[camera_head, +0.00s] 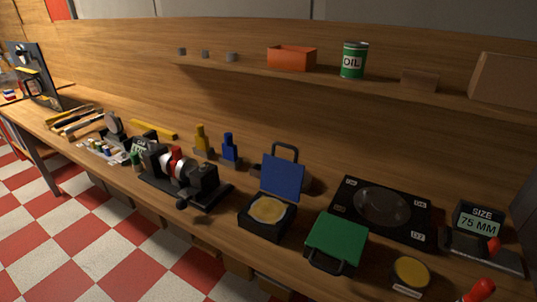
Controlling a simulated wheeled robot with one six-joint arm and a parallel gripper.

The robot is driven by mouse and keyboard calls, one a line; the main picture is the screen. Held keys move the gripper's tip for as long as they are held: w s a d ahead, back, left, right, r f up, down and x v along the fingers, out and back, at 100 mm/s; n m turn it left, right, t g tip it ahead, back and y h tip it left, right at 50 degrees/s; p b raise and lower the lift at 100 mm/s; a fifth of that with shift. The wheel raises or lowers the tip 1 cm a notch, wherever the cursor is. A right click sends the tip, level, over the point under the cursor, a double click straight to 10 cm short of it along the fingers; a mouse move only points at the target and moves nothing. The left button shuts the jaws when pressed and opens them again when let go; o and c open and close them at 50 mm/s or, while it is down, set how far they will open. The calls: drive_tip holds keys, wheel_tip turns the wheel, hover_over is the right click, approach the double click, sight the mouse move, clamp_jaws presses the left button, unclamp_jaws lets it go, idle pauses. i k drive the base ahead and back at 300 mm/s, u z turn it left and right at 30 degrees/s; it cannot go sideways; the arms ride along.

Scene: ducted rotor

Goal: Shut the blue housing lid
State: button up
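The blue housing lid (283,178) stands open, raised nearly upright at the back of a black housing (266,228). A black handle loop (285,152) shows at the top of the lid. A round yellow-tan disc (268,209) shows in the open top of the housing. The housing sits near the front edge of the bench. My gripper is not in view.
A green-lidded box (337,241), its lid down, stands just right of the housing. A black machine (178,172) is to the left. Blue (229,151) and yellow (202,140) bottle-like items stand behind. A black plate (382,208) lies to the right. A shelf (385,85) runs above.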

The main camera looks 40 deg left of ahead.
sight(283, 178)
drive_tip(key=u, duration=3.1)
drive_tip(key=i, duration=0.85)
drive_tip(key=z, duration=1.6)
